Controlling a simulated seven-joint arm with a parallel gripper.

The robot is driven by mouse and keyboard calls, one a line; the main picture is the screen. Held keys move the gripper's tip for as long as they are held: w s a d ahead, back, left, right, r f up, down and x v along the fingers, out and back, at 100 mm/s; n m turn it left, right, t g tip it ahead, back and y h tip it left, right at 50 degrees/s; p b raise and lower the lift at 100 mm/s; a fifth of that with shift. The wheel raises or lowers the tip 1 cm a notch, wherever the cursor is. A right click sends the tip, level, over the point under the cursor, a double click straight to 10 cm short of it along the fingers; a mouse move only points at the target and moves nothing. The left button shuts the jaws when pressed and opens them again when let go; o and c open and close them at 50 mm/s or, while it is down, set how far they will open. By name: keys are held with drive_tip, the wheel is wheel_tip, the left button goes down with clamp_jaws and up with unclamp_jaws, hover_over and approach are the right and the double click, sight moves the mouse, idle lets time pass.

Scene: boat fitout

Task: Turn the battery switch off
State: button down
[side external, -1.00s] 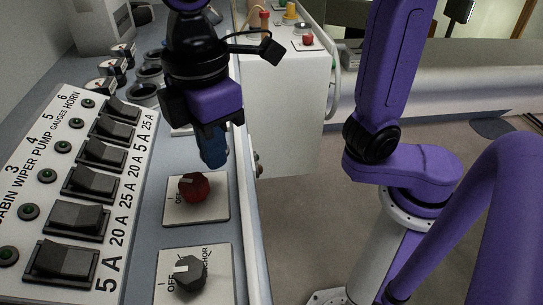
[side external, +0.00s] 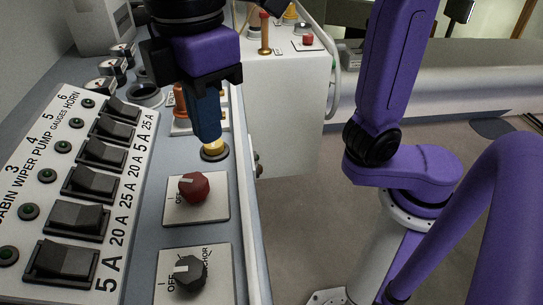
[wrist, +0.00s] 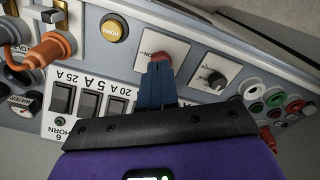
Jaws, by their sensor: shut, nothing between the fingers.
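The red rotary knob (side external: 194,187) with an OFF label sits on a white square plate (side external: 214,209) in the side external view. Which mark it points to is too small to tell. It also shows in the wrist view (wrist: 161,55), partly hidden behind the fingers. My gripper (side external: 212,140) is shut and empty. Its blue fingers point down, above and behind the red knob in the side view, and appear apart from it. The fingertips overlap the yellow button beyond the knob there.
A black ANCHOR knob (side external: 187,273) is on the near plate. A rocker switch panel (side external: 85,185) lies to the left. The yellow button (side external: 215,150) and an orange plug (side external: 181,100) stand beyond the red knob. The panel edge drops to open floor on the right.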

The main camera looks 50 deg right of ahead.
drive_tip(key=shift+d+f, duration=0.1)
drive_tip(key=shift+f, duration=3.5)
drive_tip(key=shift+r, duration=0.1)
drive_tip(key=shift+s+d, duration=0.1)
drive_tip(key=shift+d, duration=0.1)
wheel_tip(320, 180, up, 6)
